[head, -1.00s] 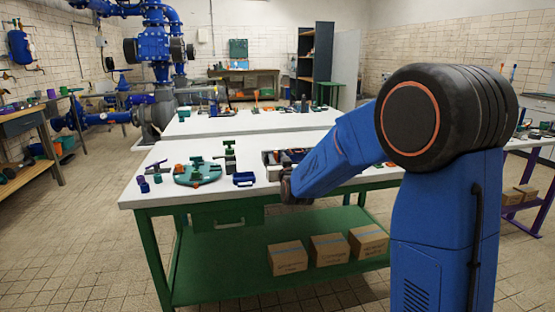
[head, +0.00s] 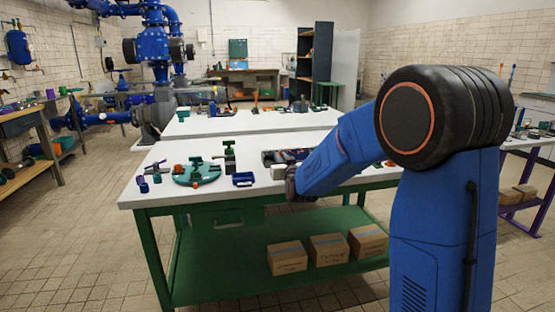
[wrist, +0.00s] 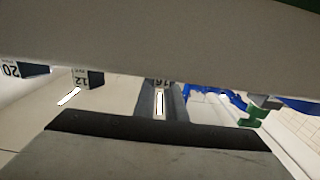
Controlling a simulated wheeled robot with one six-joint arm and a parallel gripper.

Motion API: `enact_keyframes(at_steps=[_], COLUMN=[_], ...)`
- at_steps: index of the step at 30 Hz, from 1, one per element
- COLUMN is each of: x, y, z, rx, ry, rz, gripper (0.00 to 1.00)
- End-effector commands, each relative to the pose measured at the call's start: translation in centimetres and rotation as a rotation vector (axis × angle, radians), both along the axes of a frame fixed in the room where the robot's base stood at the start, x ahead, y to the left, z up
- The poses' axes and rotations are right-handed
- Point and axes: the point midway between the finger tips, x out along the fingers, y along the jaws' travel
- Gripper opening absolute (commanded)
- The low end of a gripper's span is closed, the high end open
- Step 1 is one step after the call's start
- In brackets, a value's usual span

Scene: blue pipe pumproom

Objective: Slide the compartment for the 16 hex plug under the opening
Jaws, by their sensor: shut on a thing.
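My gripper (head: 291,188) is at the front edge of the near white table, by a dark tray (head: 268,157); my forearm hides much of the tray. In the wrist view, a broad grey surface fills the top, and a grey part with a black band fills the bottom. Between them is a narrow grey piece marked 16 (wrist: 162,98), which my gripper (wrist: 160,106) appears shut on. Dark pieces marked 12 (wrist: 95,79) and 20 (wrist: 35,70) show to its left. The opening cannot be made out.
A small light block (head: 278,173) lies just left of my gripper. A blue open box (head: 243,179), a green round fixture (head: 197,174) and a dark-green clamp (head: 230,157) stand further left. Cardboard boxes (head: 328,247) sit on the green lower shelf.

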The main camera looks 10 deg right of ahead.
Motion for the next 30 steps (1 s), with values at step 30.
enact_keyframes(at_steps=[30], x=[-2.7], y=[-0.9], z=[0.1], rx=[0.0], ry=[0.0], rz=[0.0], gripper=[0.3])
